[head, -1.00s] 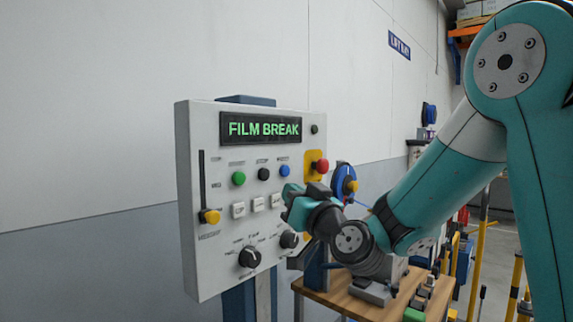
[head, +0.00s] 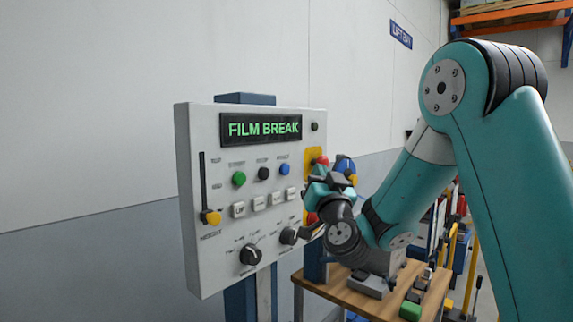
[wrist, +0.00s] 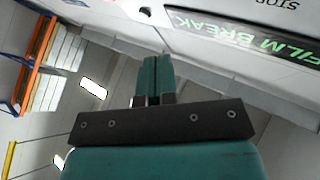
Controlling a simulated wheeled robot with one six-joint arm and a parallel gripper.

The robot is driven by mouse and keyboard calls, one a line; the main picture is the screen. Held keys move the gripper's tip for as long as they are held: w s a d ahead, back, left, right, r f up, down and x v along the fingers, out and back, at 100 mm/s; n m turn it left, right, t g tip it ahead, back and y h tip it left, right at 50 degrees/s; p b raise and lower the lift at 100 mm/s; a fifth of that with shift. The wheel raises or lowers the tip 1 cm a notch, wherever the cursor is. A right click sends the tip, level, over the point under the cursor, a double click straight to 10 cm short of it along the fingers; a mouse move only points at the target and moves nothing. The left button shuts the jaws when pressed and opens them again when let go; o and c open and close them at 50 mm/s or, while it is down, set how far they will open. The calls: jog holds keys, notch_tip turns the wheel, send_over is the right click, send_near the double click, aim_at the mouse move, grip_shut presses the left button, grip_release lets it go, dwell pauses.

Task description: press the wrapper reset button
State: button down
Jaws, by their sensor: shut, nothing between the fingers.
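The wrapper control panel (head: 215,275) is a light box whose display (head: 262,128) reads FILM BREAK in green. Below the display sit a green button (head: 239,178), a black button (head: 264,173) and a blue button (head: 284,169). Their labels are too small to read, so I cannot tell which is reset. My gripper (head: 312,189) is shut and empty at the panel's right side, below and right of the blue button, partly hiding the yellow plate. Contact with the panel cannot be told. In the wrist view its teal fingers (wrist: 154,72) are together, with the display (wrist: 255,45) to their right.
A red stop button (head: 321,160) is on the yellow plate, close to my gripper. Several white keys (head: 257,203), two black knobs (head: 250,255) and a yellow-tipped slider (head: 211,217) share the panel. A wooden table (head: 345,297) stands below right.

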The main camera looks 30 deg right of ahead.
aim_at(285, 169)
jog(key=shift+w+a+p, duration=0.4)
jog(key=shift+w+p, duration=0.35)
jog(key=shift+w, duration=0.15)
jog(key=shift+w+a+p, duration=0.35)
jog(key=shift+w+p, duration=0.45)
jog(key=shift+w, duration=0.15)
jog(key=shift+w+a+p, duration=0.4)
jog(key=shift+w+p, duration=0.35)
jog(key=shift+w, duration=0.15)
jog(key=shift+w+a+r+p, duration=0.1)
jog(key=shift+w+p, duration=0.3)
jog(key=shift+p, duration=0.25)
